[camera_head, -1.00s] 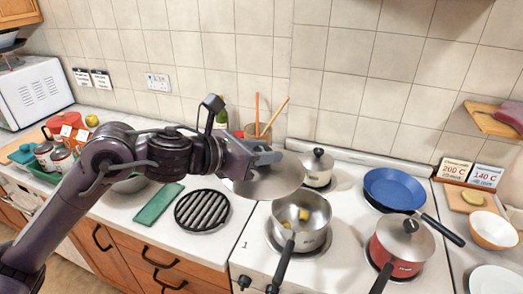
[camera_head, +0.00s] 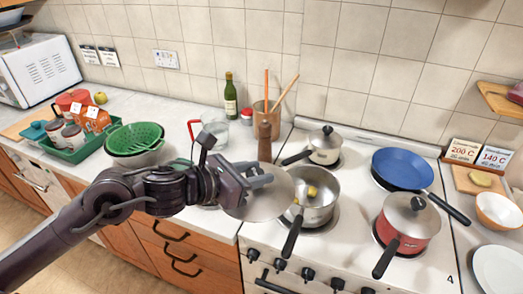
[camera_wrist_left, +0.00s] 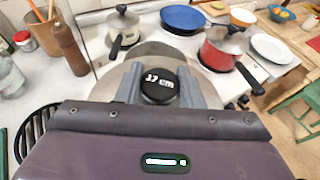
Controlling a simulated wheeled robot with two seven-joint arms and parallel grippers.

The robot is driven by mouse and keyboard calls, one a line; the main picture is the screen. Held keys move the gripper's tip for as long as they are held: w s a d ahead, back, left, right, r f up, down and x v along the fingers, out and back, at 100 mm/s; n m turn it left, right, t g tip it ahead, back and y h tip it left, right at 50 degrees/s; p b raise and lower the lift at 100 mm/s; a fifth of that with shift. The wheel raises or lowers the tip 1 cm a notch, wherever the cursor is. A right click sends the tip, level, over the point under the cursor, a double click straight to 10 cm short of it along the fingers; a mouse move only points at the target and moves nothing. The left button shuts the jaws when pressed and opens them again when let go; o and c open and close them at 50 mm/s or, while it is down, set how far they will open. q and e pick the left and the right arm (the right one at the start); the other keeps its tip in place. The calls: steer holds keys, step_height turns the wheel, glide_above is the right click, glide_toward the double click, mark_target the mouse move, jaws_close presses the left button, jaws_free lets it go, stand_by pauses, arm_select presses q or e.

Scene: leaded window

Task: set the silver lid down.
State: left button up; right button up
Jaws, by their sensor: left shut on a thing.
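My left gripper (camera_head: 262,180) is shut on the dark knob of the silver lid (camera_head: 256,206). In the left wrist view the fingers of my left gripper (camera_wrist_left: 158,82) flank the round black knob, which reads "17 cm", and the silver lid (camera_wrist_left: 208,92) spreads out beneath it. The lid is held just left of the open steel pan (camera_head: 318,212) with yellow pieces in it. It hides part of the counter and the stove's left edge. I cannot tell from the views whether it touches anything below. My right gripper is not in view.
Behind the lid stand a pepper mill (camera_head: 265,142) and a utensil pot (camera_head: 268,115). A small lidded pot (camera_head: 324,146), a blue pan (camera_head: 402,168) and a red lidded pot (camera_head: 408,222) occupy the stove. A green colander (camera_head: 134,137) sits on the counter at left.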

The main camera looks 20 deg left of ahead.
arm_select(q)
steer(key=s+a+f, duration=0.1)
steer(key=s+f, duration=0.2)
steer(key=f, duration=0.3)
steer(key=s+a+f+n+y, duration=0.1)
steer(key=s+f, duration=0.2)
steer(key=f, duration=0.3)
steer(key=shift+a+f+t, duration=0.25)
steer(key=shift+a+t, duration=0.05)
steer(key=shift+w, duration=0.1)
steer(key=shift+s+d, duration=0.1)
steer(key=shift+s, duration=0.1)
